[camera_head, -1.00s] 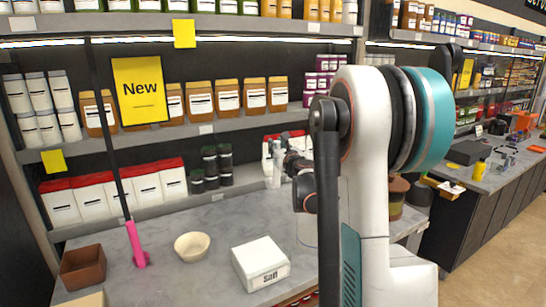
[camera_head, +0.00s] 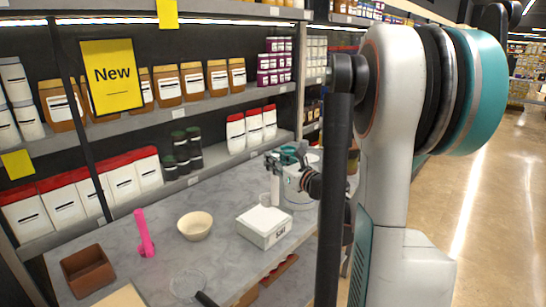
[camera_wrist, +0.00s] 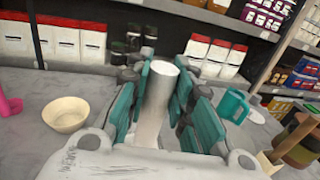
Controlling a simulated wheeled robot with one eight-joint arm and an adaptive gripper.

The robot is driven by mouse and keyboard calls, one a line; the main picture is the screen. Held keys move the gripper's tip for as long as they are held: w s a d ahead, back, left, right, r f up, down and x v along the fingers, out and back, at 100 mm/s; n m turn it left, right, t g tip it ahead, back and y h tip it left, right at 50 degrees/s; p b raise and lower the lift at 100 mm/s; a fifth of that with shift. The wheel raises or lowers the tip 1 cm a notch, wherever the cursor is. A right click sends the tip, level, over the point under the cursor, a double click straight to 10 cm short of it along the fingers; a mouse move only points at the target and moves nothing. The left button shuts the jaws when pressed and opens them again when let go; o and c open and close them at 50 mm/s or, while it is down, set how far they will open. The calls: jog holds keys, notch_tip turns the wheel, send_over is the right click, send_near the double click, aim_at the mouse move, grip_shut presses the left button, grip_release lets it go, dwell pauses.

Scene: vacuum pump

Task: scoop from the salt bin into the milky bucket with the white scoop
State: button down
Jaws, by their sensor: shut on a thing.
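The salt bin (camera_head: 263,229) is a white box with a dark label, standing on the grey counter in the head view. My gripper shows in the wrist view (camera_wrist: 165,82), its teal fingers shut on the pale cylindrical part of the white scoop (camera_wrist: 151,112). In the head view the scoop (camera_head: 275,188) stands roughly upright beyond the salt bin, beside my arm. A pale, see-through vessel, seemingly the milky bucket (camera_head: 298,198), stands right of the bin, partly hidden by my arm. I cannot tell what the scoop's bowl holds.
A cream bowl (camera_head: 195,226), a pink tool (camera_head: 145,235) and a brown box (camera_head: 87,272) stand left of the salt bin. A clear dish (camera_head: 187,285) lies near the front edge. A teal jug (camera_wrist: 233,106) stands right of my gripper. Stocked shelves line the back.

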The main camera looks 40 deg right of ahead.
aim_at(278, 192)
jog(key=shift+f+b, duration=4.4)
jog(key=shift+f, duration=1.1)
jog(key=shift+r, duration=0.15)
notch_tip(278, 192, up, 10)
jog(key=p, duration=0.7)
jog(key=shift+r+p, duration=0.2)
jog(key=shift+p, duration=0.2)
jog(key=shift+d, duration=0.1)
